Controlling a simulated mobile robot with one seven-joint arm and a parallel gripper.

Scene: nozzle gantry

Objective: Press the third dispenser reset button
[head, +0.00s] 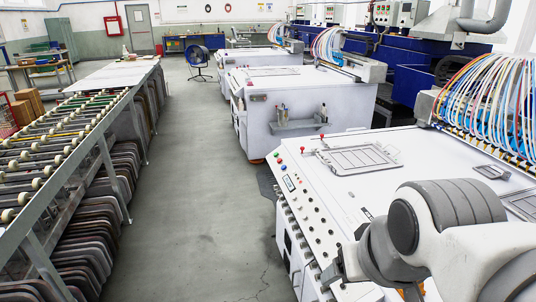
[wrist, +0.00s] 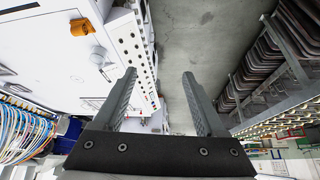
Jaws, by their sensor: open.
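The nearest white machine (head: 345,190) has a sloped control panel along its aisle-side edge. A row of dark round buttons (head: 306,219) runs down it, with small red, green and blue buttons at its far end. I cannot tell which one is the third dispenser reset button. In the wrist view, a strip of dark buttons (wrist: 131,45) shows beyond the left finger. My gripper (wrist: 159,77) is open and empty, its fingers spread over the machine edge and floor, touching no button that I can see. My arm hides the near end of the panel in the head view.
A roller conveyor rack (head: 75,150) stands at the left. The grey floor aisle (head: 200,200) between is clear. An orange fitting (wrist: 82,27) sits on the white surface. Coloured hoses (head: 490,95) rise at right.

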